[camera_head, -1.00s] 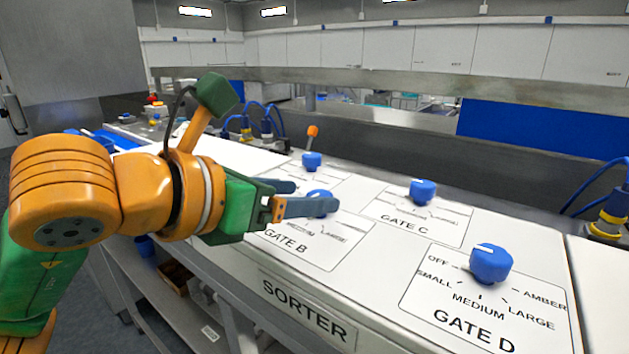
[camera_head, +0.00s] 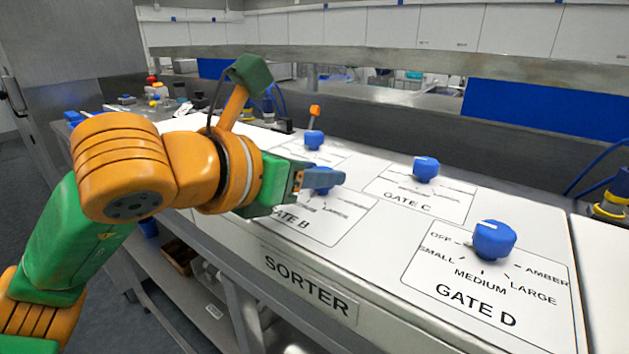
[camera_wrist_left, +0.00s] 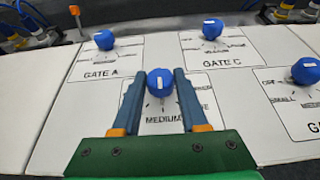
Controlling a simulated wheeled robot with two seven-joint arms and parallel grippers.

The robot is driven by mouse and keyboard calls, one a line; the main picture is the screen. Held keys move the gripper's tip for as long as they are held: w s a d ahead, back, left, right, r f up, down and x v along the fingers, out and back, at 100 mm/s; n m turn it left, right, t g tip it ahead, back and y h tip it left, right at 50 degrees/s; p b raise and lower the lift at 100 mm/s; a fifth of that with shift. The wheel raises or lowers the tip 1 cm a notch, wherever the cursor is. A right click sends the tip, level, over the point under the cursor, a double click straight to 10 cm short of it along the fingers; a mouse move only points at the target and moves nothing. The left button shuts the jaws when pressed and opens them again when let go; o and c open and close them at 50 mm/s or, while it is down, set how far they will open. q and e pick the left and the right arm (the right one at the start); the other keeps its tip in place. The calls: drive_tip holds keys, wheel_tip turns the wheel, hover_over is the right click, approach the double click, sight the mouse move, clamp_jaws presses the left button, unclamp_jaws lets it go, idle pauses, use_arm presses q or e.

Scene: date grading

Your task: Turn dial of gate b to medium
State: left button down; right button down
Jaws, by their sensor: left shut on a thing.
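The gate B dial (camera_wrist_left: 160,82) is a blue knob with a white mark, standing on the panel labelled Gate B. My left gripper (camera_wrist_left: 160,80) has one finger on each side of this dial and is shut on it. The white mark looks nearly upright in the left wrist view, pointing away from the MEDIUM label below the dial. In the head view my left gripper (camera_head: 325,176) reaches in from the left and its fingers hide most of the dial. The Gate B label (camera_head: 291,217) is partly covered by my gripper. My right gripper is not in view.
The gate C dial (camera_head: 425,169), gate D dial (camera_head: 493,240) and gate A dial (camera_wrist_left: 104,40) stand nearby on the white sorter top. An orange-tipped lever (camera_head: 314,111) rises behind. Blue cables and a metal ledge run along the back.

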use_arm(q)
drive_tip(key=shift+c, duration=2.2)
unclamp_jaws()
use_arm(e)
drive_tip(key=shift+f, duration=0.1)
use_arm(q)
drive_tip(key=shift+s, duration=0.15)
drive_tip(key=b+v, duration=0.2)
drive_tip(key=v, duration=0.4)
drive_tip(key=shift+s+a+b, duration=0.15)
drive_tip(key=shift+a+b, duration=0.05)
drive_tip(key=shift+b, duration=0.1)
drive_tip(key=shift+s+a+r, duration=0.2)
drive_tip(key=shift+s, duration=0.1)
drive_tip(key=shift+w, duration=0.1)
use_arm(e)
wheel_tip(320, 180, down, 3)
use_arm(q)
drive_tip(key=shift+d, duration=0.1)
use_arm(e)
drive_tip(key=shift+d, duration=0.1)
